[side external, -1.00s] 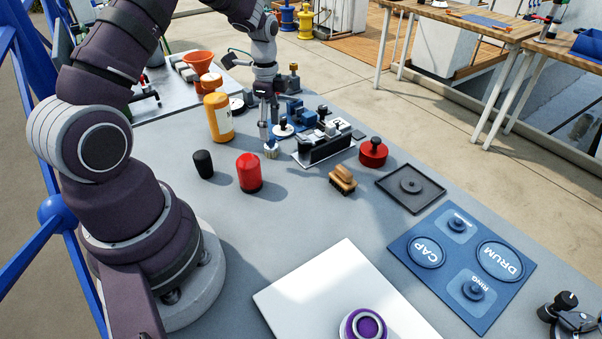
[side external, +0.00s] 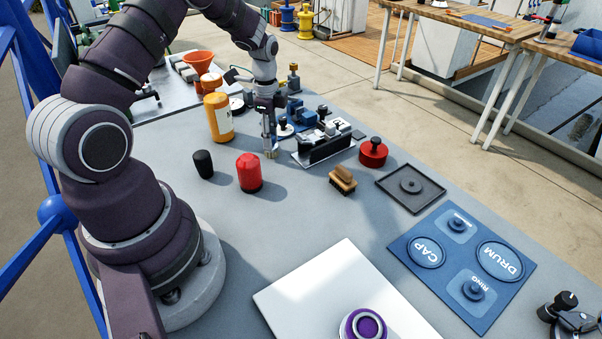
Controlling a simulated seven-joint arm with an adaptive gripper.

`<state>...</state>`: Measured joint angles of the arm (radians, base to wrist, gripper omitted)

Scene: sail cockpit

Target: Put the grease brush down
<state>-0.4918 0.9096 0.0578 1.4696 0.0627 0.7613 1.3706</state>
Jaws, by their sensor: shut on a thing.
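My gripper (side external: 269,138) points down at the near left end of a black and silver rack. It is shut on a small thin thing that I take to be the grease brush (side external: 271,155). Only its pale tan lower end shows below the fingers. The rest is hidden by the fingers. That end is at or just above the grey tabletop; I cannot tell if it touches.
The rack (side external: 325,147) with small parts stands just right of my gripper. An orange bottle (side external: 218,120), a red bottle (side external: 249,172) and a black cylinder (side external: 203,164) stand to the left. A wooden brush (side external: 342,181) and a red round tin (side external: 373,154) lie to the right.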

